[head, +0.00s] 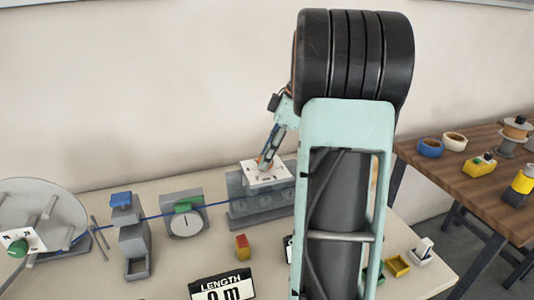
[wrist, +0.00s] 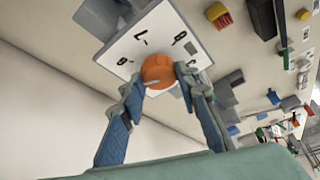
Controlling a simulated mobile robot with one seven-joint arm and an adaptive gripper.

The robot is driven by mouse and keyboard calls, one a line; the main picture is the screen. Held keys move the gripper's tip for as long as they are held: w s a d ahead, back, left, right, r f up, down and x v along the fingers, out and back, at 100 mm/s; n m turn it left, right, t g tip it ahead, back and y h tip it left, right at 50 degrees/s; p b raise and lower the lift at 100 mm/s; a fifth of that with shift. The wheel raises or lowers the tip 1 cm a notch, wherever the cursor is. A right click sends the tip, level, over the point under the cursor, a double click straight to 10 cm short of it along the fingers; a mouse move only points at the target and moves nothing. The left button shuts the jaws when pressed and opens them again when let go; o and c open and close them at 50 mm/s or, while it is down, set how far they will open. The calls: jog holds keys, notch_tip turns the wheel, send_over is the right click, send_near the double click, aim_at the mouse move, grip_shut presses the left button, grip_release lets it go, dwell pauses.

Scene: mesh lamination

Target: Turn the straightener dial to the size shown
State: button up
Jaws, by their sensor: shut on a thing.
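The orange straightener dial (wrist: 158,70) sits on a white plate (wrist: 165,25) with black numbers around it in the wrist view. A 7 and an 8 seem readable; other marks are partly hidden. My gripper (wrist: 158,78) is shut on the dial, one finger on each side. I cannot tell which number the dial points to. In the head view the white plate (head: 265,180) lies on top of the grey straightener (head: 238,206), with my gripper (head: 265,161) at it. The dial is mostly hidden there by my fingers. I see no readable target size.
A blue wire (head: 158,215) runs from the reel (head: 35,207) towards the straightener. A wooden table (head: 480,190) is at right.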

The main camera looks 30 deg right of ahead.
jog(key=n+p, duration=0.1)
jog(key=n, duration=0.1)
jog(key=n+g+p, duration=0.1)
jog(key=n, duration=0.1)
jog(key=shift+d+g+y, duration=0.1)
jog(key=shift+g+y, duration=0.2)
jog(key=shift+w+n+g+p, duration=0.1)
jog(key=shift+n+g+p, duration=0.5)
jog(key=shift+n+p, duration=0.85)
jog(key=shift+f+n+b, duration=0.1)
jog(key=shift+n+b, duration=0.25)
jog(key=shift+n, duration=0.2)
jog(key=o, duration=1.2)
jog(key=shift+c, duration=0.2)
jog(key=v, duration=1.2)
jog(key=shift+d, duration=0.15)
